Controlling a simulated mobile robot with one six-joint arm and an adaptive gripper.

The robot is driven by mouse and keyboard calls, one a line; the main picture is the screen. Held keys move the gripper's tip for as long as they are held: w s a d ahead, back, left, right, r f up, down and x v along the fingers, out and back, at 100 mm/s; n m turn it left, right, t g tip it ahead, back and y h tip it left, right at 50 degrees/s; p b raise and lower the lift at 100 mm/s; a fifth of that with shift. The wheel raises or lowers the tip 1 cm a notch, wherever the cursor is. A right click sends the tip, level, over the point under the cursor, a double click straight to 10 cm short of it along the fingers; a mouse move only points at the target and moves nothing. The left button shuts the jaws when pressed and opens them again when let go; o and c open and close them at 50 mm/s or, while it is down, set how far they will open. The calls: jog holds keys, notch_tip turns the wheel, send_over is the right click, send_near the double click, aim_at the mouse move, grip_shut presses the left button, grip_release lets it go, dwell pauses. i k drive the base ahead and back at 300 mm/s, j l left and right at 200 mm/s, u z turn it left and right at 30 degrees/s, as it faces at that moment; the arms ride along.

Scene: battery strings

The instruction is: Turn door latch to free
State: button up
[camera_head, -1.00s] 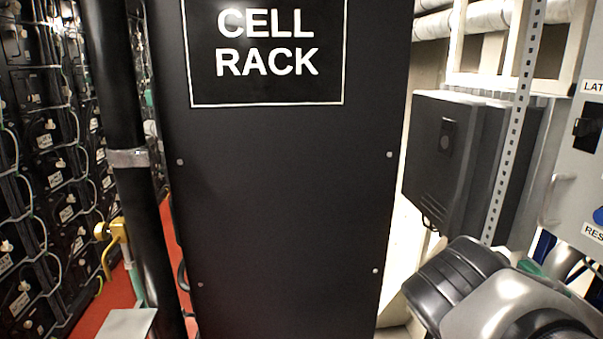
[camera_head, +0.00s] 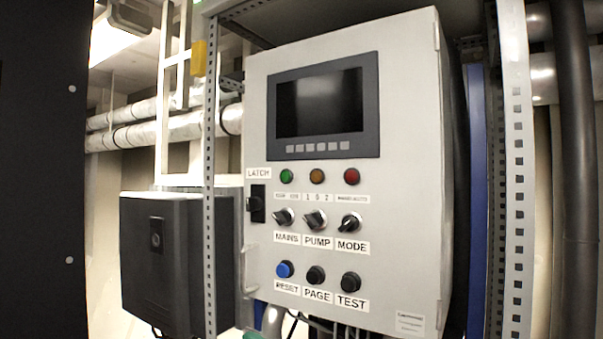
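The door latch (camera_head: 257,203) is a small black piece at the left edge of the grey control cabinet door (camera_head: 400,215). A white label reading LATCH (camera_head: 259,173) sits just above it. The cabinet door looks closed. The latch's exact turn position is too small to tell. My gripper is not in view.
The door carries a dark screen (camera_head: 320,103), three lamps, three knobs including MAINS (camera_head: 284,217), and buttons including a blue RESET (camera_head: 284,269). A perforated post (camera_head: 210,200) stands just left of the cabinet, with a black box (camera_head: 165,255) behind it. Another post (camera_head: 517,180) stands right.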

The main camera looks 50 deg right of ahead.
aim_at(253, 204)
jog(key=z, duration=1.6)
